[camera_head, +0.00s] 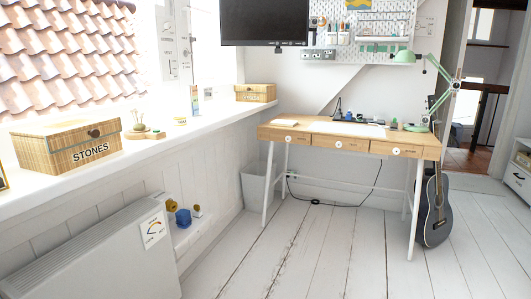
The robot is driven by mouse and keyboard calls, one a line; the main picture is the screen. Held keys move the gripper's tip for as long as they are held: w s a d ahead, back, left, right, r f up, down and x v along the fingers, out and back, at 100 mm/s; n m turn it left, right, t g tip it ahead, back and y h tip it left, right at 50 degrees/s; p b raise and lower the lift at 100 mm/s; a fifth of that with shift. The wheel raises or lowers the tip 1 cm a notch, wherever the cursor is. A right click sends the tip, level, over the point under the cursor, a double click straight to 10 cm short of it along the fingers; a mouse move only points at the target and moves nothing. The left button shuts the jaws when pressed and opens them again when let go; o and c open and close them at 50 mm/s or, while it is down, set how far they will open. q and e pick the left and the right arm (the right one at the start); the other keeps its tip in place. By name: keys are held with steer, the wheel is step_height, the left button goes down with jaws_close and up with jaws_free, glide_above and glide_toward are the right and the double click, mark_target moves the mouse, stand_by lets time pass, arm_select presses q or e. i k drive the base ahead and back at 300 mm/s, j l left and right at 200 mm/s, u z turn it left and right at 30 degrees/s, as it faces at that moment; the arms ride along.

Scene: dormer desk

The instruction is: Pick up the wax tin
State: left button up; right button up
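I cannot tell for sure which thing is the wax tin. A small, low, round yellowish item (180,121) on the white window sill (215,126) could be it, but it is too small to make out. It sits between a wooden stand with a small plant (140,130) and an upright bottle or tube (194,100). Neither of my grippers is in view.
A wicker box marked STONES (68,147) stands on the sill at left, another box (255,92) at its far end. Below are a white radiator (100,250) and a blue item (183,218). A desk (345,135) and guitar (437,210) stand beyond open floor (310,260).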

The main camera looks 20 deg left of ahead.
mark_target(179, 121)
steer(key=i+u, duration=0.4)
steer(key=i, duration=0.45)
steer(key=i+l+u, duration=0.15)
steer(key=i+u, duration=0.25)
steer(key=i, duration=0.4)
